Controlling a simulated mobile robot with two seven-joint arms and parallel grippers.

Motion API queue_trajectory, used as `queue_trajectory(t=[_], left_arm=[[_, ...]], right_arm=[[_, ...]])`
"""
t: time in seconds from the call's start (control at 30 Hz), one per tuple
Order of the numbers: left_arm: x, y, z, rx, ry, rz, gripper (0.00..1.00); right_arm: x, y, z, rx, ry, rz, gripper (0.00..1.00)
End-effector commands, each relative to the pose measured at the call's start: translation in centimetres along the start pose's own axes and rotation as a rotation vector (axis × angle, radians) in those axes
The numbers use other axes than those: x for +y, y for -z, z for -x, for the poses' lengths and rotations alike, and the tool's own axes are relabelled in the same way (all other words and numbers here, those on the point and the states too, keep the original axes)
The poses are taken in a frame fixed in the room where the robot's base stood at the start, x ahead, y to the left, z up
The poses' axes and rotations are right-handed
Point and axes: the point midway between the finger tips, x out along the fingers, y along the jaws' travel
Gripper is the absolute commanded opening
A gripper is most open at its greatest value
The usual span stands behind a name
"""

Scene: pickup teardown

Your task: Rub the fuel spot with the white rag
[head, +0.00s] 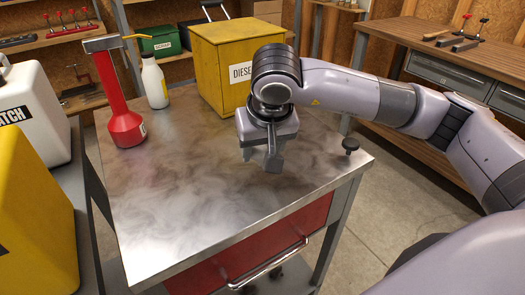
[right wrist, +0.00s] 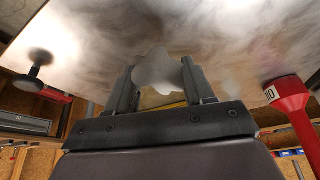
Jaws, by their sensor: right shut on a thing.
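My right gripper (head: 268,163) points down close over the metal cart top (head: 165,215), right of its middle. In the right wrist view the white rag (right wrist: 158,68), greyish in this light, is held between the two fingers (right wrist: 158,85) and reaches the cart top or nearly so. Whether it touches cannot be told. In the head view the rag is hidden by the gripper. The cart top has cloudy brownish smears; no separate fuel spot stands out, and it may lie under the gripper. My left gripper is not in view.
A yellow DIESEL box (head: 215,60), a white bottle (head: 154,82) and a red long-necked tool (head: 122,115) stand along the back and left of the cart. A black knob (head: 350,145) is at the right corner. The cart's front left is clear.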

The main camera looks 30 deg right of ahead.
Motion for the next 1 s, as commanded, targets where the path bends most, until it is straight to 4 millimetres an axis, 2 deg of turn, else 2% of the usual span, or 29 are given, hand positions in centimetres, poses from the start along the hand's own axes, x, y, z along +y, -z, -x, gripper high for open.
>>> queue_trajectory(t=[0.03,0.4,1.0], left_arm=[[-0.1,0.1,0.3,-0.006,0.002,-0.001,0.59],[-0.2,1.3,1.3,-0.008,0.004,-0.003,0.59],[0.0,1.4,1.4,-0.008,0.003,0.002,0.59]], right_arm=[[-0.1,0.3,0.8,0.002,0.001,0.0,0.28],[-0.3,1.1,3.8,0.002,-0.001,-0.005,0.28],[-0.3,1.1,4.0,0.001,-0.002,-0.007,0.28]])
